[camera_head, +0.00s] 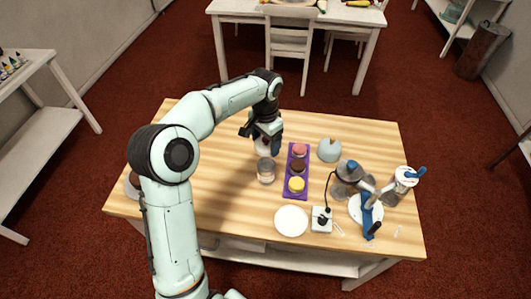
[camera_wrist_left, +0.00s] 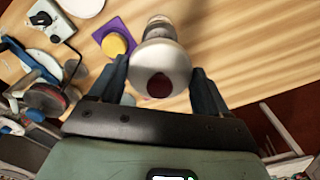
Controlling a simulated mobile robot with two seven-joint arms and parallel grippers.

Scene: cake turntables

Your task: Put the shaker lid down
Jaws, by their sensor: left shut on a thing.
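My left gripper (camera_head: 264,138) is shut on the shaker lid (camera_head: 264,148), a white rounded piece, above the middle of the wooden table. In the left wrist view the lid (camera_wrist_left: 165,55) sits between the two fingers of the gripper (camera_wrist_left: 161,78), with a dark red opening facing the camera. A clear glass jar (camera_head: 266,171), seemingly the shaker body, stands upright on the table just in front of the lid in the head view. I cannot tell the exact gap between lid and table. My right gripper is not in view.
A purple tray (camera_head: 290,184) with pink, brown and yellow round pieces stands right of the jar. A white plate (camera_head: 291,221), a white box with a black knob (camera_head: 322,226), a pale dome (camera_head: 329,151) and blue-handled equipment (camera_head: 367,222) fill the right side. Left-middle wood is clear.

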